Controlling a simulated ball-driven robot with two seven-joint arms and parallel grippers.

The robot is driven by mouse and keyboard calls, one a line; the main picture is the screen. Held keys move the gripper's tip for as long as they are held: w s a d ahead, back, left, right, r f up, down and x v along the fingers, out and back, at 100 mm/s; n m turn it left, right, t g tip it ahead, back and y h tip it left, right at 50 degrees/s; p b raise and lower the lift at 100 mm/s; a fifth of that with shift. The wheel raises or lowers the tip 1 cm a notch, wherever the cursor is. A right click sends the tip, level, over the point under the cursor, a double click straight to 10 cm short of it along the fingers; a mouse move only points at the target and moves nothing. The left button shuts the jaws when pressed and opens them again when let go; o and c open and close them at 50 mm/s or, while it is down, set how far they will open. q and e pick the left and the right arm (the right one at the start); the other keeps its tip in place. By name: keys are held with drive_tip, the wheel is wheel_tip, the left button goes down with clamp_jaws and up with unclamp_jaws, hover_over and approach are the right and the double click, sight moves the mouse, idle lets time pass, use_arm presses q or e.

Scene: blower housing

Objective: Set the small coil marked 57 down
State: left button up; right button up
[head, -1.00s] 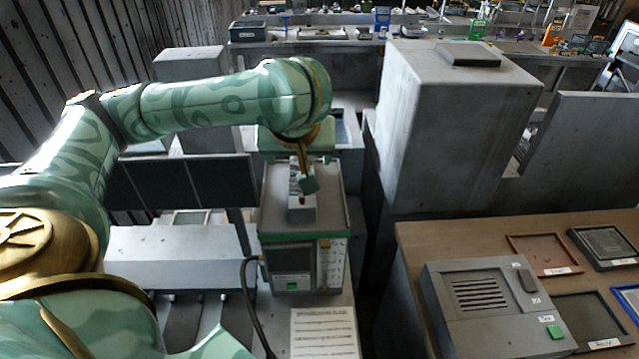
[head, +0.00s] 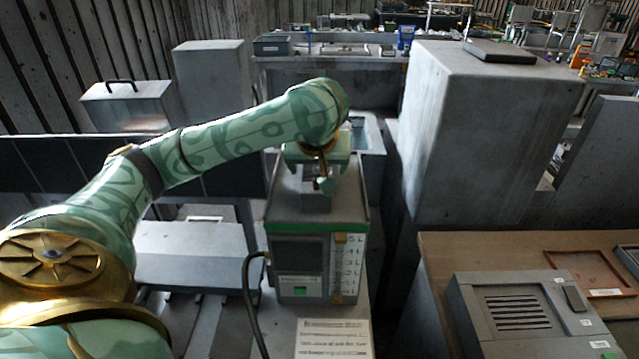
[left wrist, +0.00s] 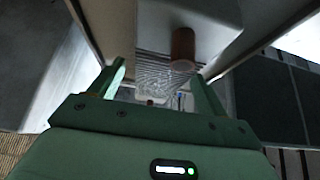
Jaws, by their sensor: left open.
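My left gripper (head: 324,184) is above the top of a grey instrument with green trim (head: 300,268), close to a small grey block (head: 316,204) on it. In the left wrist view my left gripper (left wrist: 160,72) has its two fingers wide apart. A small reddish-brown cylinder (left wrist: 183,46), perhaps the coil, shows just beyond the fingertips, nearer the right finger, against a pale grey surface. I see no gripping contact with it. No 57 mark is readable. In the head view the gripper hides any coil there. My right gripper is not in view.
A tall concrete block (head: 480,140) stands right of the instrument. A black cable (head: 250,310) hangs at its left side. A brown table (head: 450,250) at the right holds a grey vented box (head: 530,310) and a reddish tray (head: 590,272). A printed sheet (head: 333,338) lies in front.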

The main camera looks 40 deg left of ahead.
use_arm(q)
drive_tip(key=shift+w+a+f, duration=0.2)
drive_tip(key=shift+w+f, duration=0.1)
drive_tip(key=shift+f, duration=0.3)
drive_tip(key=shift+r, duration=0.1)
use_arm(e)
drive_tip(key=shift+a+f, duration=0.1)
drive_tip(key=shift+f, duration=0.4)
use_arm(q)
drive_tip(key=shift+s, duration=0.1)
